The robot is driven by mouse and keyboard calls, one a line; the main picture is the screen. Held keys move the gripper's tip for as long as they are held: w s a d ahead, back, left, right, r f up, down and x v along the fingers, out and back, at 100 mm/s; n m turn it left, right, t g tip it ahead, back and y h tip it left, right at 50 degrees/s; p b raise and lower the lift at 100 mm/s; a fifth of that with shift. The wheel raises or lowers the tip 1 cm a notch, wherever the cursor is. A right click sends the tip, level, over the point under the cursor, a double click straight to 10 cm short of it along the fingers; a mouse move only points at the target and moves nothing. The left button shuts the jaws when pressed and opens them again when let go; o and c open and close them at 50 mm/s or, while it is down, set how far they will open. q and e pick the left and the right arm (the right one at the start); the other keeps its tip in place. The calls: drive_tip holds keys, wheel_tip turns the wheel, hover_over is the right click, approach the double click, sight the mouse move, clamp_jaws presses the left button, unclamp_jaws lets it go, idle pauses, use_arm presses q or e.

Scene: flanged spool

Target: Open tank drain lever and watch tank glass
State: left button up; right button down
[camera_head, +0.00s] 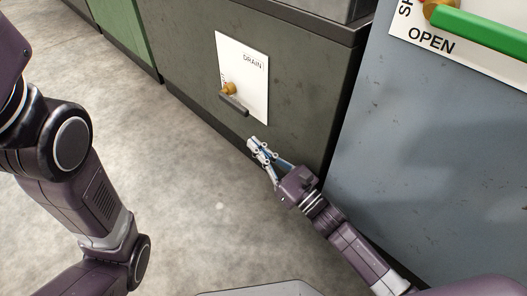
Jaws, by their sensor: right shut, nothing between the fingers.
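The drain lever (234,105) has a dark grip and a brass hub. It is mounted on a white plate (253,85) marked DRAIN, on the front of a dark grey-green cabinet. The grip slants down to the right from below the hub. My right gripper (257,146) is below and to the right of the lever, apart from it. Its fingers are shut and empty, pointing up and left. My left arm shows at the left, but its gripper is out of view. No tank glass can be made out.
A blue-grey cabinet (440,150) stands at the right, close to my right arm. It carries a green lever (482,30) on a white plate with the word OPEN. A green cabinet (118,30) stands at the upper left. The concrete floor (190,170) between my arms is clear.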

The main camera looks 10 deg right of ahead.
drive_tip(key=w+a+r, duration=0.3)
drive_tip(key=w+r, duration=0.1)
drive_tip(key=r, duration=0.1)
drive_tip(key=shift+r+p, duration=0.15)
drive_tip(key=shift+p, duration=0.3)
drive_tip(key=shift+d, duration=0.1)
